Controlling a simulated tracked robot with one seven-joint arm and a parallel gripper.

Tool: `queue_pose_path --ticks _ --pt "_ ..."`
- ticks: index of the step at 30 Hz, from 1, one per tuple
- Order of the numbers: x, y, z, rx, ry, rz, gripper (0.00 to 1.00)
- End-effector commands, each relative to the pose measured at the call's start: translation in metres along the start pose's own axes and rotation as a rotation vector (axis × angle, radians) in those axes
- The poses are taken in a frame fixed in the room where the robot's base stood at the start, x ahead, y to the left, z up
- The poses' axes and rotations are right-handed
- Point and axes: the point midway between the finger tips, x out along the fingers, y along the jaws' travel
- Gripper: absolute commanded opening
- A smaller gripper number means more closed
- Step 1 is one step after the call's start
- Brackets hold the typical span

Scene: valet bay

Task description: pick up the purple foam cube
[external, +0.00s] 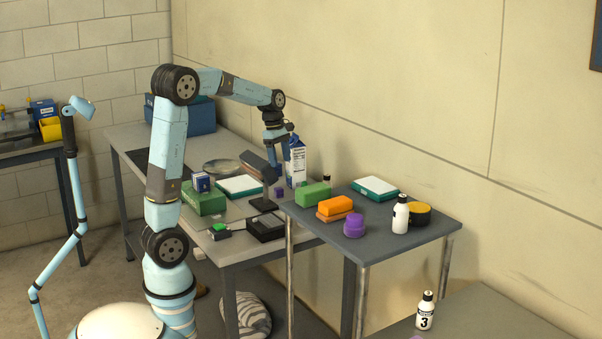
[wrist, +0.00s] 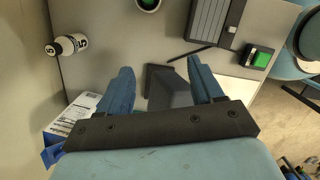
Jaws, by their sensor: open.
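A dark grey block (wrist: 168,88) shows between and beyond the fingers. No purple cube shows in the wrist view.
The white and blue carton (external: 296,165) stands close right of my gripper. A raised side table (external: 385,245) holds a green block (external: 313,193), orange blocks (external: 335,206), a purple rounded object (external: 354,225) and a white bottle (external: 401,215). A black box (external: 266,228) lies on the bench.

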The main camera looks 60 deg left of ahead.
Motion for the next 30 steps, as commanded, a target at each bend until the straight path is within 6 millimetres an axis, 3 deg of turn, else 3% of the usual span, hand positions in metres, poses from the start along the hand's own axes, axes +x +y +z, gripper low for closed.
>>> queue_pose_path --ticks 5,12,15,23,30 --pt "0.022 0.047 -0.025 -0.305 0.027 -0.032 0.66" --pt "0.042 0.107 -0.090 -0.787 0.114 0.028 0.66" --pt "0.046 0.124 -0.113 -0.941 0.146 0.061 0.66" --pt "0.054 0.139 -0.137 -1.097 0.174 0.101 0.66" --pt "0.091 0.139 -0.144 -1.097 0.174 0.099 0.66"
